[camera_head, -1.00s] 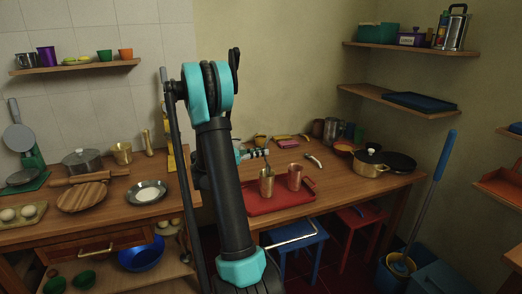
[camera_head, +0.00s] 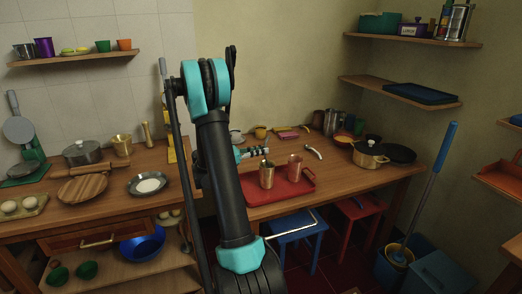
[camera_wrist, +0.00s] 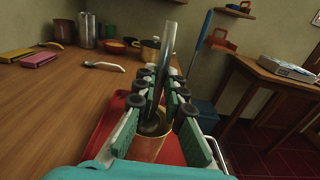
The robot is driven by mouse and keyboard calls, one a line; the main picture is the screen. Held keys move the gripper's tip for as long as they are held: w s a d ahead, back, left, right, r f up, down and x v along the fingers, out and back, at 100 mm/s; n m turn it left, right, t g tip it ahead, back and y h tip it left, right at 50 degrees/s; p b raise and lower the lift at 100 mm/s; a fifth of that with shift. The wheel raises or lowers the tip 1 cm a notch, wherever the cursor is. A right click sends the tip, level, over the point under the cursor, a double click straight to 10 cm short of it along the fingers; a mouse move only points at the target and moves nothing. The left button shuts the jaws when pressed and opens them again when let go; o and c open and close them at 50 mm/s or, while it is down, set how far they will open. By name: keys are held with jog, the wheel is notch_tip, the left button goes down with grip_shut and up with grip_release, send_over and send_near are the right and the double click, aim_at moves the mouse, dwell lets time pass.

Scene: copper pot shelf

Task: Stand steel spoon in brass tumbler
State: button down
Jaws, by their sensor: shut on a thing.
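My gripper (camera_wrist: 160,84) is shut on the steel spoon (camera_wrist: 167,42), whose long shiny shaft stands almost upright, leaning slightly. The spoon's lower part passes between the fingers into the mouth of a brass-coloured tumbler (camera_wrist: 147,150) below. I cannot tell whether it touches the tumbler's bottom. In the head view this tumbler (camera_head: 266,178) stands upright on the red tray (camera_head: 292,196), and my gripper (camera_head: 258,152) is close above and behind it. The spoon is hard to make out there. A similar copper-coloured cup (camera_head: 295,166) stands to its right.
A curved-handled utensil (camera_head: 314,152) and a lidded brass pot (camera_head: 369,155) lie to the right on the wooden table. Another brass cup (camera_head: 121,145) stands on the left counter. Dark canisters (camera_head: 331,122) stand at the back. The table left of the tray is mostly hidden by my arm.

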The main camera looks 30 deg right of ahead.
jog(key=c, duration=1.5)
grip_release()
jog(key=shift+c, duration=0.2)
jog(key=v, duration=1.2)
